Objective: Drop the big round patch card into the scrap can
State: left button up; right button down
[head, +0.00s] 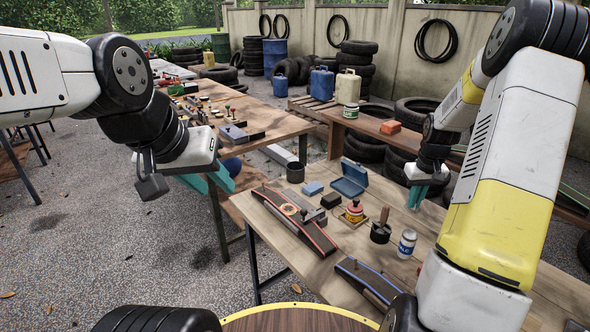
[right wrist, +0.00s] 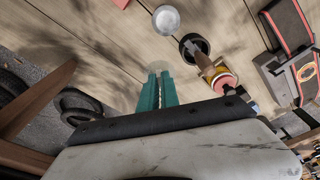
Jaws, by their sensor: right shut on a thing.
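My right gripper (head: 417,194) is above the back right of the near table. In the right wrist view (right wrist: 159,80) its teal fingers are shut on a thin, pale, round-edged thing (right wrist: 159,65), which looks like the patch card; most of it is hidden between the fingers. A black open can (head: 295,172), which looks like the scrap can, stands at the table's back left corner, well left of my right gripper. My left gripper (head: 209,182) hangs left of the table, fingers apart and empty.
The table's right part is mostly clear.

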aim_at(296, 179)
jog(key=i+j, duration=0.3)
jog(key=j, duration=0.15)
jog(key=i+j, duration=0.3)
jog(key=j, duration=0.15)
jog(key=i+j, duration=0.35)
jog(key=j, duration=0.15)
jog(key=i+j+z, duration=0.1)
jog(key=i+j, duration=0.2)
jog(key=j, duration=0.15)
